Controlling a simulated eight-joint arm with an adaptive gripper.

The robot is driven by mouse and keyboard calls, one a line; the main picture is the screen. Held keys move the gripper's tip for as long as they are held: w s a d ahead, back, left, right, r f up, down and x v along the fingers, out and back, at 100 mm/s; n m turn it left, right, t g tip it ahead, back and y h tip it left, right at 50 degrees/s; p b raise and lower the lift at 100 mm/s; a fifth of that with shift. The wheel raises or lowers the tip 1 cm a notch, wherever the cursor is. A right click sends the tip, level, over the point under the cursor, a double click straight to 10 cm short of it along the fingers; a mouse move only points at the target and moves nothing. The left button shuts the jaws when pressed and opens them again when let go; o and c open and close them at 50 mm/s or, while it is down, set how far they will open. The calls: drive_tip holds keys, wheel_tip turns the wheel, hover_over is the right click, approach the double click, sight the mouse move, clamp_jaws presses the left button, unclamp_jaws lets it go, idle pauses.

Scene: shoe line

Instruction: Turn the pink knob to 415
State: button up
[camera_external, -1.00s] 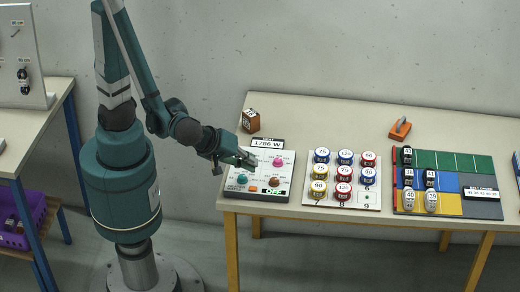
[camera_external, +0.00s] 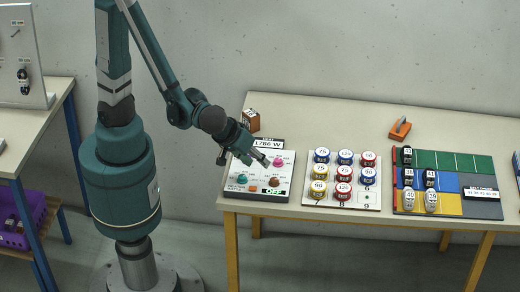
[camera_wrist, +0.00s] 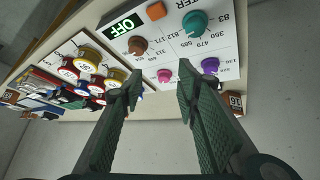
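The pink knob (camera_external: 278,161) stands on the upper right of a white control panel (camera_external: 232,185) on the table. In the wrist view the pink knob (camera_wrist: 165,75) lies between and beyond the fingers of my gripper (camera_wrist: 158,90). My gripper (camera_external: 262,160) is open and empty, over the panel just left of the pink knob in the external view. I cannot tell whether it touches anything. The printed numbers around the pink knob are too small to read.
The panel also has a teal knob (camera_wrist: 194,24), a brown knob (camera_wrist: 138,45), a purple knob (camera_wrist: 210,65), an orange button (camera_wrist: 156,10) and an OFF display (camera_wrist: 123,27). A 1786 W display (camera_external: 268,143) stands behind. Numbered tins on a board (camera_external: 310,203) lie to the right.

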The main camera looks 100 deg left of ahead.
sight(278, 160)
drive_tip(key=a+m, duration=0.1)
drive_tip(key=w+a+m+g+p, duration=0.1)
drive_tip(key=m, duration=0.1)
drive_tip(key=a+m+g+h, duration=0.1)
drive_tip(key=shift+w+f+m+p, duration=0.15)
drive_tip(key=shift+w+m+p, duration=0.15)
drive_tip(key=shift+m, duration=0.1)
drive_tip(key=a+m, duration=0.1)
drive_tip(key=m, duration=0.1)
drive_tip(key=w+a+m+g+h+p, duration=0.1)
drive_tip(key=m, duration=0.1)
drive_tip(key=shift+w, duration=0.1)
drive_tip(key=w+a+m+h+p, duration=0.1)
drive_tip(key=m, duration=0.2)
drive_tip(key=w+a+r+m+g+h+p, duration=0.1)
drive_tip(key=a+m, duration=0.1)
drive_tip(key=m, duration=0.1)
drive_tip(key=w+a+r+m+h+p, duration=0.1)
drive_tip(key=a+m, duration=0.1)
drive_tip(key=m, duration=0.1)
drive_tip(key=shift+w+a+g+h, duration=0.1)
drive_tip(key=shift+a+g+h, duration=0.1)
drive_tip(key=shift+g+h, duration=0.1)
drive_tip(key=shift+f, duration=0.15)
drive_tip(key=shift+f+b, duration=0.45)
drive_tip(key=shift+f, duration=3.3)
drive_tip(key=shift+c, duration=0.4)
drive_tip(key=c, duration=0.8)
